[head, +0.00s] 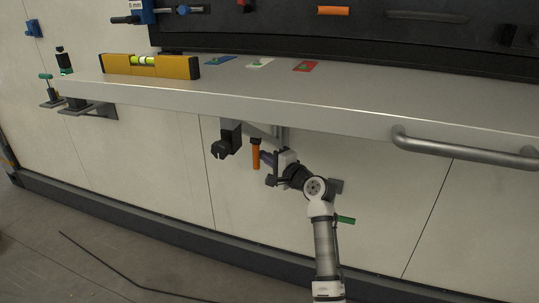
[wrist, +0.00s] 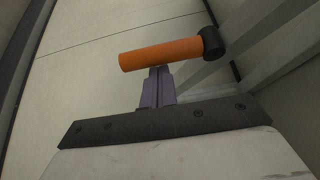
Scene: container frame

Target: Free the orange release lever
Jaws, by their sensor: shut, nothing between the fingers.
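The orange release lever (head: 256,157) hangs below the front edge of the workbench, beside a black clamp-like block (head: 227,140). In the wrist view the lever (wrist: 160,53) is an orange cylinder with a black cap at its right end. My gripper (head: 264,156) is under the bench, just right of the lever. In the wrist view its purple-grey fingers (wrist: 157,88) are together, with their tips at the lever's underside. They are shut with nothing between them. Whether the tips touch the lever I cannot tell.
The bench top (head: 350,112) overhangs my arm. A grey bracket (wrist: 275,45) lies close to the right of the lever. A yellow spirit level (head: 150,66) and several coloured cards lie on the bench. A metal handrail (head: 465,150) juts out at the right. The floor in front is mostly clear.

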